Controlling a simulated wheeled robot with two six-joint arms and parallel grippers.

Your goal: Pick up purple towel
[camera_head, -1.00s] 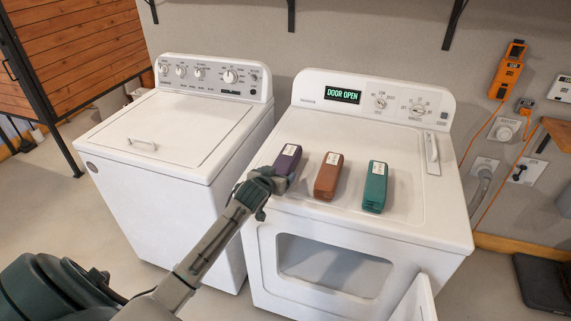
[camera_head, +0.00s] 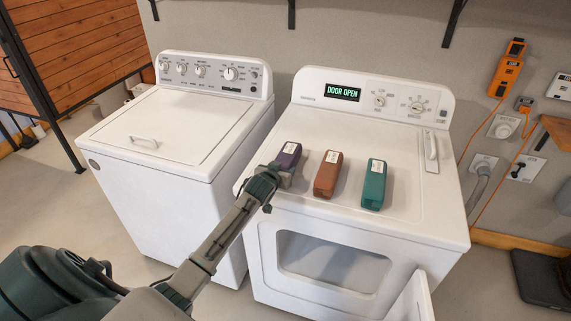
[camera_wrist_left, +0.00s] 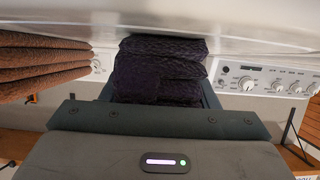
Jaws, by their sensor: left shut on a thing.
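The purple towel (camera_head: 289,155) is a folded bundle with a white label, at the left of the dryer top (camera_head: 400,222). My left gripper (camera_head: 280,174) is at its near end and shut on it. In the left wrist view the dark purple folds (camera_wrist_left: 160,70) sit between the fingers, close to the white surface. I cannot tell whether the towel is clear of the dryer top. My right gripper does not show.
A brown towel (camera_head: 328,174) lies just right of the purple one, and a teal towel (camera_head: 374,185) further right. The dryer door (camera_head: 415,300) hangs open below. A washer (camera_head: 160,130) stands at the left.

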